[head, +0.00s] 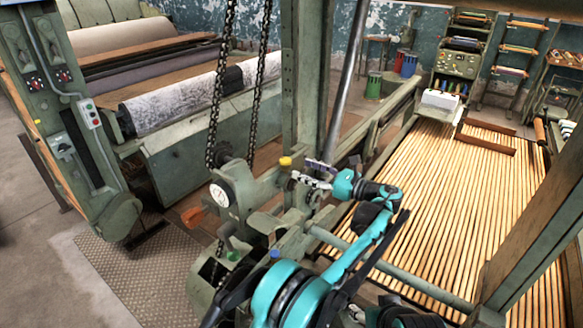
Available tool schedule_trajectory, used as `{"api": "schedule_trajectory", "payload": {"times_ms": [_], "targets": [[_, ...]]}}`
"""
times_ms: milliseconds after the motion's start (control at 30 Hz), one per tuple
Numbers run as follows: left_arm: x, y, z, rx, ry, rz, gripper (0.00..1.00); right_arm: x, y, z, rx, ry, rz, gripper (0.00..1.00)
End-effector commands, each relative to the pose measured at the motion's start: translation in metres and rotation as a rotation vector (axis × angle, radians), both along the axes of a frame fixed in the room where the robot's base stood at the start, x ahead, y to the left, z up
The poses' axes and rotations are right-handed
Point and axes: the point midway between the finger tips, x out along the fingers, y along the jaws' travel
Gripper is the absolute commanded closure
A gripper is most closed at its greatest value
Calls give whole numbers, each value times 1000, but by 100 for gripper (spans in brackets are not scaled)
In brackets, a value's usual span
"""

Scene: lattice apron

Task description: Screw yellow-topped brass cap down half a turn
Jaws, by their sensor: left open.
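The yellow-topped brass cap (286,162) sits on top of the green cast machine housing (262,188), near the middle of the head view. It looks upright, and its lower part is small and hard to make out. My left gripper (300,173) is at the end of the teal arm, just right of the cap. Its fingers point left toward the cap and are open, with no object seen between them. I cannot tell whether a fingertip touches the cap. My right gripper does not show.
Two hanging chains (217,95) drop just left of the housing. A green post (302,80) stands behind it. A blue-topped cap (275,254) is lower down, near my arm. A round dial (219,195) is on the housing's left. The slatted bed (440,200) lies to the right.

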Motion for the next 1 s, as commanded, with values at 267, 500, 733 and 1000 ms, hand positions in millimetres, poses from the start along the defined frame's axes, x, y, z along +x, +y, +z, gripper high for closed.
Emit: {"api": "schedule_trajectory", "payload": {"times_ms": [267,500,733,1000], "targets": [[23,37,-2,0,0,1,47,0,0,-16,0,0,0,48],[30,47,-1,0,0,0,47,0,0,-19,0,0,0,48],[30,47,0,0,0,0,60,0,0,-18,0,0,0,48],[30,47,0,0,0,-1,97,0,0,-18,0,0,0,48]]}}
